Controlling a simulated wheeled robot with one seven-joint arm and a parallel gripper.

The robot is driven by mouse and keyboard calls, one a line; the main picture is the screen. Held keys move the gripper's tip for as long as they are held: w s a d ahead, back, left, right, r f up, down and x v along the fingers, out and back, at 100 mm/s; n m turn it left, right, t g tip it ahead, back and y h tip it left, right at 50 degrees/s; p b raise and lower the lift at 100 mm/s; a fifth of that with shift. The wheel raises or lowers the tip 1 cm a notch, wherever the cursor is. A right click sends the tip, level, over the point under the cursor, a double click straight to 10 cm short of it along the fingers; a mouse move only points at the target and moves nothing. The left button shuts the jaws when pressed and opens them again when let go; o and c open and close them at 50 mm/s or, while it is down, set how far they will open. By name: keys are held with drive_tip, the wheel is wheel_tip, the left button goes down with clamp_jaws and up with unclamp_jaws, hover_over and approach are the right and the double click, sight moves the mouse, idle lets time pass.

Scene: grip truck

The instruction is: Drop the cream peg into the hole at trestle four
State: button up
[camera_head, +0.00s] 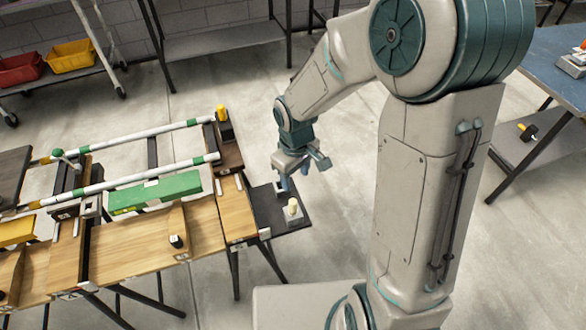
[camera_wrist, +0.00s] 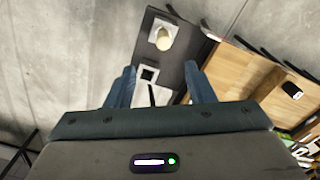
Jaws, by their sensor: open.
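The cream peg (camera_head: 292,206) stands upright in a light grey block (camera_head: 294,217) on the dark shelf (camera_head: 268,207) at the right end of the trestle bench. In the wrist view, the peg (camera_wrist: 164,38) is beyond the fingertips, near the top. My gripper (camera_head: 294,175) is open and empty, apart from the peg and above the shelf's far side. In the wrist view, a white plate with a black square (camera_wrist: 148,73) lies between my open fingers (camera_wrist: 160,72); I cannot tell whether it is a hole. The trestle labels are too small to read.
A yellow peg (camera_head: 223,113) stands at the bench's far right corner. White-and-green rails (camera_head: 147,177) and a green beam (camera_head: 155,193) lie along the bench. A small black piece (camera_head: 176,241) sits on the wooden top. Bare floor lies right of the shelf.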

sight(293, 201)
drive_tip(key=f, duration=1)
drive_tip(key=f+b, duration=0.1)
drive_tip(key=f, duration=0.3)
drive_tip(key=shift+a+f, duration=0.35)
drive_tip(key=shift+f, duration=0.05)
drive_tip(key=shift+c, duration=0.3)
drive_tip(key=c, duration=1)
